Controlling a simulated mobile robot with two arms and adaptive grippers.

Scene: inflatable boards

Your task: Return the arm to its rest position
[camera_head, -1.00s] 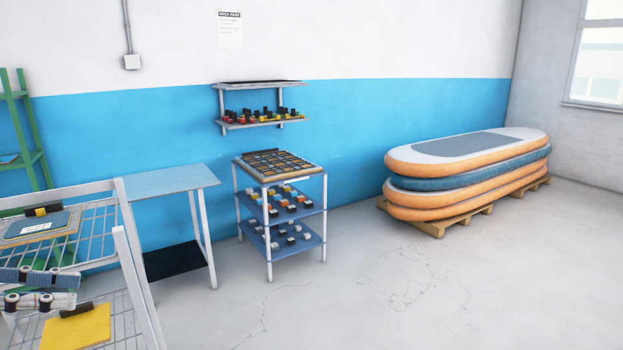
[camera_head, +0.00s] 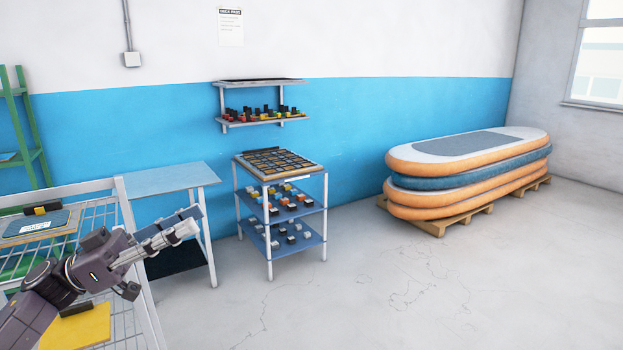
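My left arm comes in from the lower left, and its gripper (camera_head: 194,221) points up and to the right. Its two fingers lie close to each other in this view, and I cannot tell whether they are apart or shut. I see nothing held between them. In the picture the gripper lies in front of the blue-topped table (camera_head: 165,181) and the right end of the white wire rack (camera_head: 124,205). My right gripper is not in view.
A yellow sheet (camera_head: 88,328) is on the rack's lower level, partly behind my arm. A small shelved cart (camera_head: 297,209) stands right of the table. Stacked inflatable boards (camera_head: 420,163) rest on a wooden pallet (camera_head: 437,228). The floor at front right is clear.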

